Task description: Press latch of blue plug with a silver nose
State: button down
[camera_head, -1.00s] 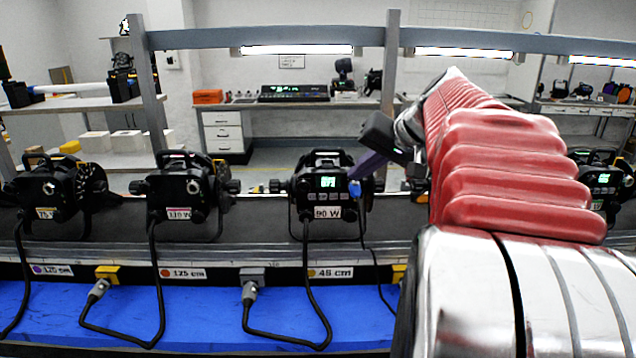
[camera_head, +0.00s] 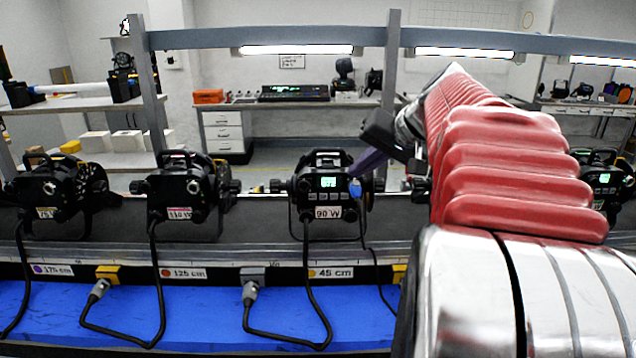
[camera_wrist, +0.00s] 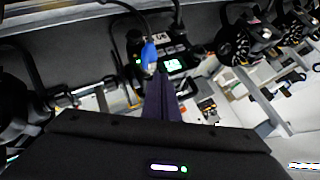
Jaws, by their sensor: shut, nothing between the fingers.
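The blue plug (camera_head: 355,188) sits at the right side of the back of the black lamp labelled 90 W (camera_head: 313,187), just right of its lit green display. A dark cable hangs below it. In the wrist view the blue plug (camera_wrist: 149,54) is beside the lamp's lit screen, with a small pale part at its lower end; I cannot make out its latch. My gripper (camera_head: 354,172) has dark purple fingers that are shut and empty. Their tips are at the plug's upper end; in the wrist view the fingertips (camera_wrist: 160,76) overlap the plug's near end, and I cannot tell whether they touch.
More black lamps stand along the rail to the left, including one labelled 110 W (camera_head: 184,190), and another (camera_head: 603,180) at right. Grey connector (camera_head: 250,290) and yellow sockets (camera_head: 108,273) line the front edge above the blue surface (camera_head: 200,315). Cables loop there.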

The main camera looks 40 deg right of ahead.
jog(key=shift+r, duration=0.3)
jog(key=shift+r, duration=2.5)
jog(key=s+a+f+n+g, duration=0.15)
jog(key=a+f, duration=0.35)
jog(key=a, duration=0.5)
jog(key=s+a+f+n+g, duration=0.1)
jog(key=s+a+f+n, duration=0.1)
jog(key=a+f, duration=0.5)
jog(key=s+a+f+n+g, duration=0.1)
jog(key=s+a+f+n, duration=0.4)
jog(key=s+a+f, duration=0.6)
jog(key=a+f, duration=0.1)
jog(key=a, duration=0.3)
jog(key=shift+s+f, duration=0.25)
jog(key=shift+f, duration=0.1)
